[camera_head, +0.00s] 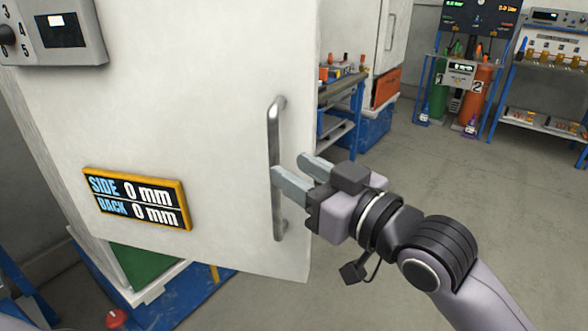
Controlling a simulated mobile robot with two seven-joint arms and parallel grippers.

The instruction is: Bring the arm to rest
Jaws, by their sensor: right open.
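My right gripper (291,171) reaches in from the lower right and is open, its two fingers pointing left. The fingertips are close to the vertical metal handle (274,150) on a large white panel or door (190,60). The nearer finger overlaps the handle in the picture; I cannot tell whether it touches. Nothing shows held between the fingers. My left gripper is not in view.
A display (137,199) on the white panel reads SIDE 0 mm, BACK 0 mm. A grey control box (55,35) is at upper left. A blue workbench (345,90), another white cabinet and shelves stand behind. Grey floor (430,160) is clear at right.

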